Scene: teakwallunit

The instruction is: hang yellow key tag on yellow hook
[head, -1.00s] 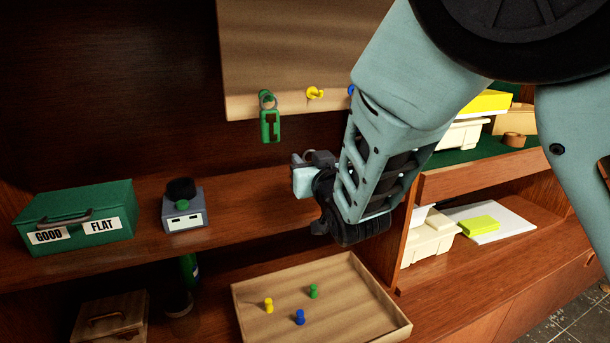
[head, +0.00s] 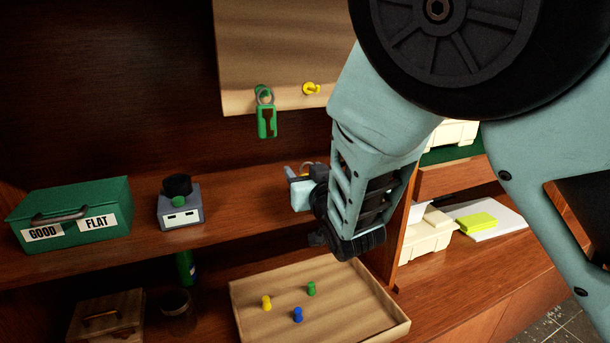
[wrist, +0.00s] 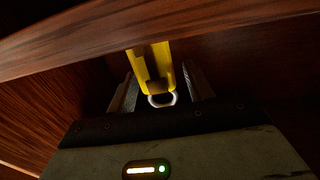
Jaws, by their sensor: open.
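The yellow hook (head: 311,89) sticks out low on the upright wooden board (head: 270,45) and is empty. The yellow key tag (wrist: 150,62) shows in the wrist view between the fingers of my gripper (wrist: 162,76), its metal ring (wrist: 162,100) toward the palm. The fingers are open on either side of it; I cannot tell whether either touches it. In the head view my gripper (head: 297,186) is by the shelf, below the yellow hook. Most of the tag is hidden there.
A green key tag (head: 266,120) hangs left of the yellow hook. A green box (head: 70,210) and a grey stamp-like device (head: 180,212) stand on the shelf (head: 240,205) to the left. A wooden tray (head: 375,318) with coloured pegs is below.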

